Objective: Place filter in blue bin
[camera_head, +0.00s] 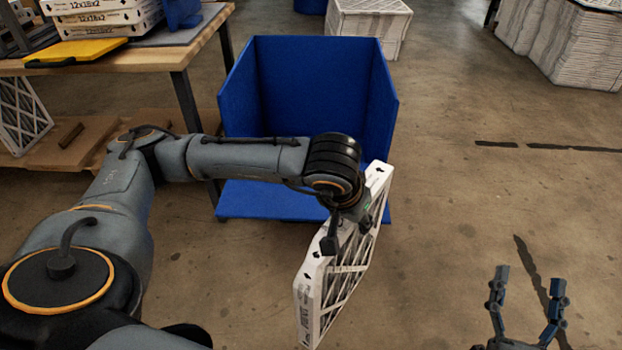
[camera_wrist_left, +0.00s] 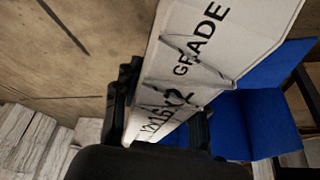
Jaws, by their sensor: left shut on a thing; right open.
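The filter (camera_head: 345,265) is a white-framed panel with a dark lattice face, held upright on edge and slanting in the head view. My left gripper (camera_head: 347,228) is shut on its upper edge. In the left wrist view the filter (camera_wrist_left: 215,50) shows its printed white edge between the fingers. The blue bin (camera_head: 310,90) stands behind the filter, its front open and a blue floor panel reaching toward me. The filter is in front of the bin's right side, outside it. The bin also shows in the left wrist view (camera_wrist_left: 245,125). My right gripper (camera_head: 525,305) is open and empty at the lower right.
A wooden table (camera_head: 185,50) at upper left holds boxed filters (camera_head: 100,20) and a yellow item (camera_head: 75,50). A low wooden shelf (camera_head: 85,145) is below. White stacks (camera_head: 368,25) stand behind the bin and at upper right (camera_head: 570,50).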

